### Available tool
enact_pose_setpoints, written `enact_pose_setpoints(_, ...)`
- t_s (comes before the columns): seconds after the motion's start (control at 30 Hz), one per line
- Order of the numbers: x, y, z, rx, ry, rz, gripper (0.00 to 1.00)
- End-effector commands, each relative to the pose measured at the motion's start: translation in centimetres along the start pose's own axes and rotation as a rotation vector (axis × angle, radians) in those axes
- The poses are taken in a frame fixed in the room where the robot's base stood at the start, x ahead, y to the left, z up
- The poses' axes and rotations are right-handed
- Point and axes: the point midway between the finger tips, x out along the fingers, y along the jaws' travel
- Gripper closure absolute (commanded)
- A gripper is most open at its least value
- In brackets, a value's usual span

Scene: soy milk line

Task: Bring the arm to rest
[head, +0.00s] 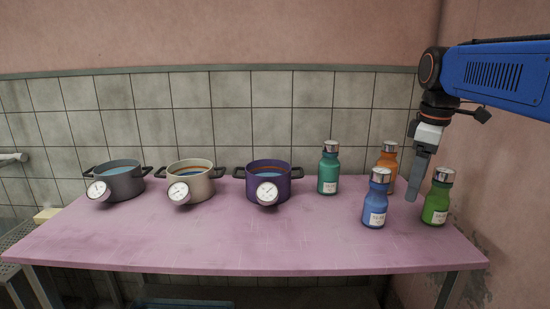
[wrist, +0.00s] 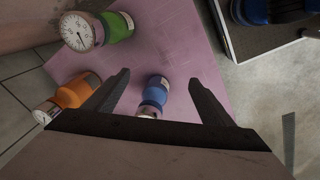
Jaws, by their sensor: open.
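My arm comes in from the upper right of the head view, and my gripper (head: 412,196) points down over the right end of the table. It hangs among the bottles, holding nothing. The blue bottle (head: 374,210) is to its left, the green bottle (head: 436,204) to its right, and the orange bottle (head: 389,160) shows behind. In the wrist view the jaws of my gripper (wrist: 158,80) are spread wide. The blue bottle (wrist: 156,91) shows between them, apart from both fingers. The green bottle (wrist: 118,27) and orange bottle (wrist: 73,93) lie left of the jaws.
A teal bottle (head: 329,171) stands further left on the pink table (head: 230,240). A purple pot (head: 281,187), a cream pot (head: 201,187) and a grey pot (head: 124,186), each with a dial, stand along the left. The front strip of the table is clear. Walls stand behind and right.

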Motion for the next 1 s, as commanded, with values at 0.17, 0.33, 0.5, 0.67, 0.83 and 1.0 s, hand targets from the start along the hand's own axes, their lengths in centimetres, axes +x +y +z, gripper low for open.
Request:
enact_pose_setpoints(0.17, 2.6, -5.2, 2.0, 0.186, 0.038, 0.044, 0.24)
enact_pose_setpoints(0.33, 5.7, -9.8, 4.0, 0.369, 0.085, 0.077, 0.24)
enact_pose_setpoints(0.5, 9.4, -14.2, 6.0, 0.55, 0.14, 0.101, 0.24)
enact_pose_setpoints(0.67, 13.2, -18.0, 8.0, 0.715, 0.195, 0.112, 0.24)
enact_pose_setpoints(0.83, 16.4, -20.6, 9.5, 0.845, 0.242, 0.114, 0.24)
enact_pose_setpoints(1.0, 17.8, -21.8, 10.1, 0.902, 0.264, 0.113, 0.24)
